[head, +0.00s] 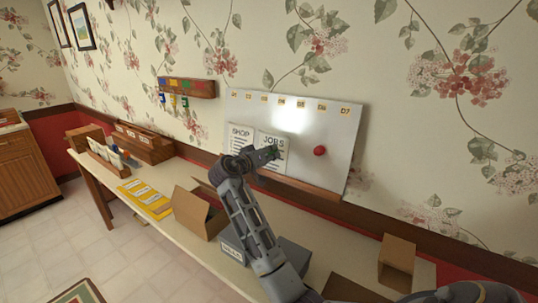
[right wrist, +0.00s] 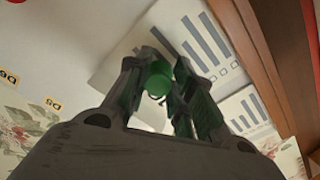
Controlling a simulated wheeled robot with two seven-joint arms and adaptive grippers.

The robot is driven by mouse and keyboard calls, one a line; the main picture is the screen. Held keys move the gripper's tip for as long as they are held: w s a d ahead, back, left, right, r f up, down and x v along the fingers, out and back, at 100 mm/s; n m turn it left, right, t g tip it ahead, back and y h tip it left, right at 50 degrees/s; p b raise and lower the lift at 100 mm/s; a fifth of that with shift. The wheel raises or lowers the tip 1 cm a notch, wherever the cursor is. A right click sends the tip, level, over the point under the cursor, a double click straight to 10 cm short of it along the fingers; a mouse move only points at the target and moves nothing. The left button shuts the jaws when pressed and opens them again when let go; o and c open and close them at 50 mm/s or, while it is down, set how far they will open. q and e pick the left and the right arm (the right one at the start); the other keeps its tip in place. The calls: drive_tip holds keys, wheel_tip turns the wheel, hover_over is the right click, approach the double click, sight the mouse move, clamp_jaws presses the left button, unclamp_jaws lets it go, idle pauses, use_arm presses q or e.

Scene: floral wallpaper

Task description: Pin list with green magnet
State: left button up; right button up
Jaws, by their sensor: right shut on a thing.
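A white board (head: 335,110) with a row of labels leans against the wall at the back of the long table. A sheet headed SHOP (head: 240,138) and a sheet headed JOBS (head: 273,143) are on its lower left part. My right gripper (head: 268,154) is in front of the JOBS sheet and covers part of it. In the right wrist view its fingers are shut on a green magnet (right wrist: 158,80), with a printed sheet (right wrist: 188,35) close behind. I cannot tell whether the magnet touches the sheet. My left gripper is not in view.
A red magnet (head: 320,150) is on the board, right of the sheets. Open cardboard boxes (head: 192,212) (head: 397,260), a grey box (head: 233,247) and a yellow folder (head: 146,198) are on the table. A key rack (head: 188,88) hangs left of the board.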

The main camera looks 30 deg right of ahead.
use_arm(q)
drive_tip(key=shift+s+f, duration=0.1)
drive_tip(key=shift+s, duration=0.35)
use_arm(e)
drive_tip(key=shift+d, duration=0.1)
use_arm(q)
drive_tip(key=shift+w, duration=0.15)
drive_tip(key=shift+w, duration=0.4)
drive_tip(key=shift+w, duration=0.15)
use_arm(e)
drive_tip(key=o, duration=0.9)
drive_tip(key=shift+o, duration=0.3)
drive_tip(key=o, duration=0.5)
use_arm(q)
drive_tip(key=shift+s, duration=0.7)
use_arm(e)
drive_tip(key=shift+o, duration=0.2)
